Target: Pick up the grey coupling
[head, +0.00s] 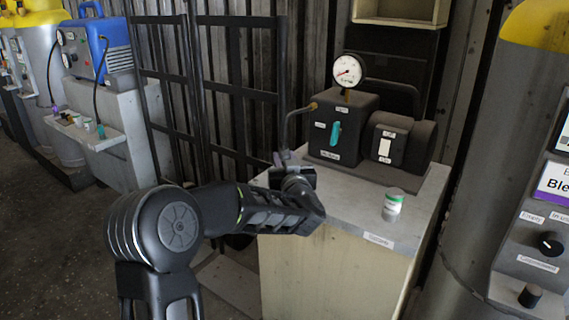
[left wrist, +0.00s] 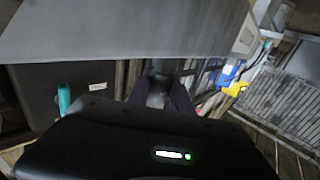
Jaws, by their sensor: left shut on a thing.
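My left gripper (head: 284,158) is at the back left edge of the pump stand, just below the bent hose of the black pump. In the left wrist view its dark fingers (left wrist: 160,97) are closed on a grey piece, which looks like the grey coupling (left wrist: 157,88). In the head view the coupling is mostly hidden by the gripper, and I cannot tell whether it touches the hose end. My right gripper is in neither view.
The black pump (head: 340,128) with a teal lever and a round gauge (head: 347,71) stands on the grey-topped stand (head: 345,205). A blue machine (head: 100,48) and a low shelf (head: 92,135) are at far left.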

